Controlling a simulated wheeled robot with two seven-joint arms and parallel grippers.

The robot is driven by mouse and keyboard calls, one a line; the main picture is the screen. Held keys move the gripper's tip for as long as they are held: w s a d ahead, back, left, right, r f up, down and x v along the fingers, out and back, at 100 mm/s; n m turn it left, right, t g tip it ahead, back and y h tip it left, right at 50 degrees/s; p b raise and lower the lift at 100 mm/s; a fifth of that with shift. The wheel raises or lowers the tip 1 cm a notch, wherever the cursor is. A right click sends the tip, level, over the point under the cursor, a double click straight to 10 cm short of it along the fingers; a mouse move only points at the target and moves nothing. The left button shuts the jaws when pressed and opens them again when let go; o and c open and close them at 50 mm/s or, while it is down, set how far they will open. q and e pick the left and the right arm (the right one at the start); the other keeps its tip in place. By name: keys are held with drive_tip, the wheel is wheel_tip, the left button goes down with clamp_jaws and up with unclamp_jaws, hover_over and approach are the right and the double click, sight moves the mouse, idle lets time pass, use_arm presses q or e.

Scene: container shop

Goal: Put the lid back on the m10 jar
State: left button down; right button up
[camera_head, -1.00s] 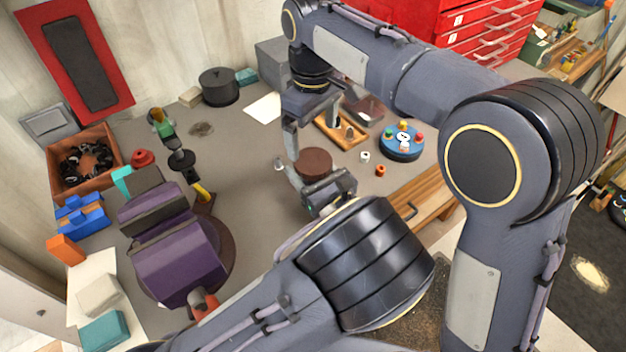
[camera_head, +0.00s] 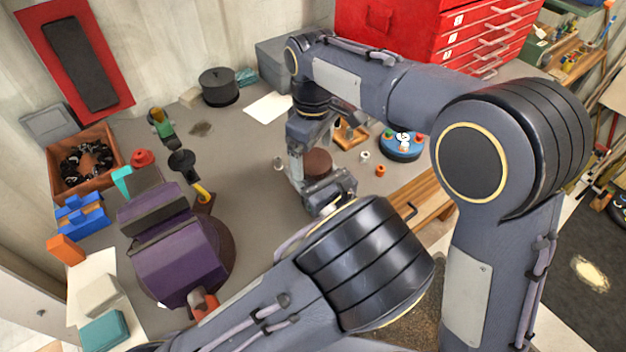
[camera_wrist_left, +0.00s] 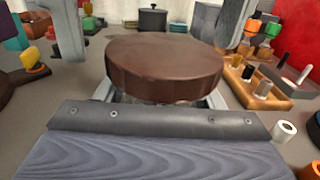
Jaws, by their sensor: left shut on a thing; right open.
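A brown round lid (camera_head: 317,163) lies level above my left gripper (camera_head: 325,192). In the left wrist view the lid (camera_wrist_left: 163,65) fills the middle, with a thin strip of clear glass jar (camera_wrist_left: 160,101) just under it. The lid appears to sit on the jar, but the seam and most of the jar are hidden. My left gripper (camera_wrist_left: 160,98) is shut on the jar. My right gripper (camera_head: 310,148) comes from above and is open. Its fingers stand on either side of the lid, with visible gaps in the left wrist view.
A peg block (camera_head: 350,136), a white nut (camera_head: 364,156), an orange nut (camera_head: 380,170) and a blue round tray (camera_head: 402,154) lie to the right. A purple vise (camera_head: 175,255) stands left. A black pot (camera_head: 218,88) is at the back. The grey bench middle is clear.

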drive_tip(key=shift+f, duration=0.6)
drive_tip(key=c, duration=1)
drive_tip(key=m, duration=0.5)
drive_tip(key=o, duration=1.1)
drive_tip(key=shift+r, duration=0.1)
wheel_tip(320, 180, up, 12)
drive_tip(key=shift+f, duration=0.1)
